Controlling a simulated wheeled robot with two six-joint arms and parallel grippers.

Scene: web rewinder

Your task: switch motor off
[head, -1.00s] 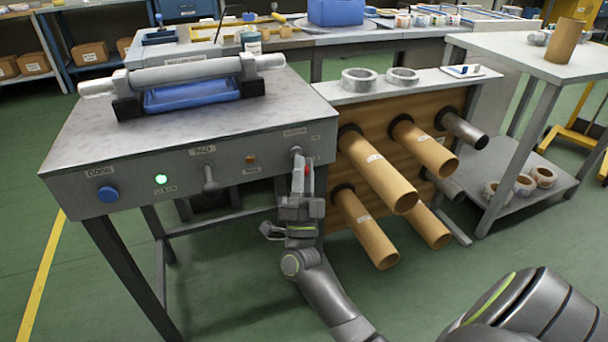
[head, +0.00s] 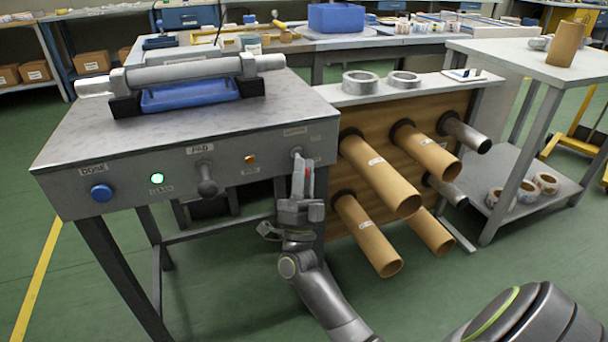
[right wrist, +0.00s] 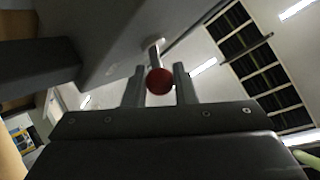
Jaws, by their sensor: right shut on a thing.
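The motor switch looks to be the small lever (head: 297,154) at the right end of the machine's grey front panel; its label is too small to read. The lever has a red ball knob, which shows in the right wrist view (right wrist: 159,81) between the two fingers. My right gripper (head: 303,182) reaches up from below and is shut on this knob. The fingers hide part of the lever in the head view. A green lamp (head: 158,179) is lit on the panel. My left gripper is not in view.
The panel also has a blue button (head: 101,193), a grey knob marked PAD (head: 207,186) and a small orange lamp (head: 250,159). A wooden rack (head: 370,112) with several cardboard tubes (head: 380,175) sticking out stands close to the right of my gripper. Green floor is free in front.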

